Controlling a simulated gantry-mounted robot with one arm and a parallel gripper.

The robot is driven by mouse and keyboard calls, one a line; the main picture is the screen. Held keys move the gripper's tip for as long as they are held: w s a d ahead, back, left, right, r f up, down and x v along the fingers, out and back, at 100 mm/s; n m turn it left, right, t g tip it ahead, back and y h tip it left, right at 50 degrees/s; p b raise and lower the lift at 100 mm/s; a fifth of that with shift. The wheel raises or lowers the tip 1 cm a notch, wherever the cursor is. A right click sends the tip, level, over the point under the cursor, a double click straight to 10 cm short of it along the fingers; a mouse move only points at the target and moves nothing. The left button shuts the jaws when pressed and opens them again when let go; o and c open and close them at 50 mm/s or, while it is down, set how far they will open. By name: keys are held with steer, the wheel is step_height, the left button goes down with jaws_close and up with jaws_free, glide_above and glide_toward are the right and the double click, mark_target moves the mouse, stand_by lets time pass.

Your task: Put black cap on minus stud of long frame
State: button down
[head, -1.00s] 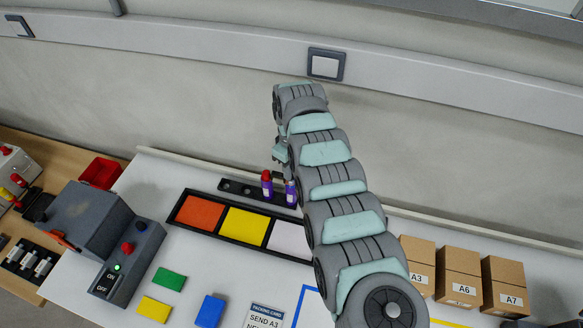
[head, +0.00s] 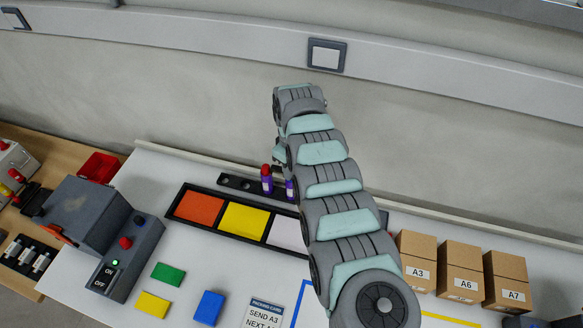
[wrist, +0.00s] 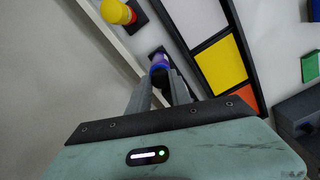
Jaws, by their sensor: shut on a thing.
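My gripper (wrist: 160,92) is shut around a purple tube (wrist: 158,61) with a dark end between the fingers. In the head view the gripper is mostly hidden behind my arm, beside the black rack (head: 232,181). A red-capped purple tube (head: 267,180) stands at the rack, and another purple tube (head: 290,188) shows just right of it, partly hidden by my arm. Whether the held tube still sits in the rack is unclear. I cannot make out a long frame, a minus stud or a separate black cap in either view.
A black tray with orange, yellow (head: 244,219) and white fields lies in front of the rack. A control box (head: 125,255) stands left. Green (head: 168,273), yellow and blue blocks lie in front. Cartons (head: 459,270) stand right. A yellow-and-red object (wrist: 117,12) is near the gripper.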

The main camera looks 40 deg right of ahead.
steer(key=shift+f, duration=0.2)
steer(key=c, duration=1.1)
jaws_free()
steer(key=shift+r, duration=0.1)
step_height(320, 180, up, 6)
steer(key=p, duration=0.6)
